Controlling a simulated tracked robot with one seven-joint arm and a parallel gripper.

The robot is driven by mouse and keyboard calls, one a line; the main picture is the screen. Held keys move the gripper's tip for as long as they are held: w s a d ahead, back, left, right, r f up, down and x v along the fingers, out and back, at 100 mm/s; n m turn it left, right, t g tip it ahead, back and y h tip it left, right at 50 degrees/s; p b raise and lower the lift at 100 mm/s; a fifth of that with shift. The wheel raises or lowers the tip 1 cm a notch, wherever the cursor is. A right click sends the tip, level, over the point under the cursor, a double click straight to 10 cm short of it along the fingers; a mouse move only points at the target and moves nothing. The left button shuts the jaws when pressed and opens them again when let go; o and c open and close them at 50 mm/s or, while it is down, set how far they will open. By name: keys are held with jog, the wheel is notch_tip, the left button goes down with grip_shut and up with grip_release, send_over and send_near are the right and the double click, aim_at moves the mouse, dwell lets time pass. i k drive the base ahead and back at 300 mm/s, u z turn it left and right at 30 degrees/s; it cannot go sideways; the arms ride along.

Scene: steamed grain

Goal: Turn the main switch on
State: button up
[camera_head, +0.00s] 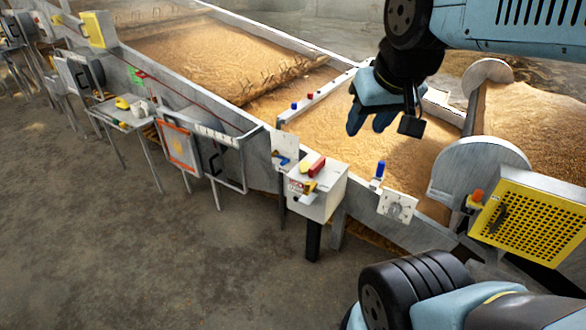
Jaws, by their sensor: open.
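No label for the main switch can be read, so I cannot tell for certain which control it is. A white control box (318,203) on a dark post stands at the middle front, with a red block (316,167) and a yellow lever (310,186) on it. A small red and white sign is on its front. To its right is a white switch plate (398,207) with a dark round feature. My gripper (368,126) hangs open and empty above the grain, pointing down, up and right of the box and touching nothing visible.
Long grey troughs of grain (190,50) run behind the controls. A blue-topped lever (380,170) stands on the trough edge. A yellow perforated guard (532,223) is at right. An orange-framed panel (179,147) and a small table (123,117) are at left. The front-left floor is clear.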

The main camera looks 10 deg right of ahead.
aim_at(305, 167)
jog(key=z, duration=0.2)
jog(key=i, duration=0.85)
jog(key=u, duration=0.1)
jog(key=k, duration=1.05)
jog(key=u, duration=0.4)
jog(key=i, duration=1)
jog(key=z, duration=0.1)
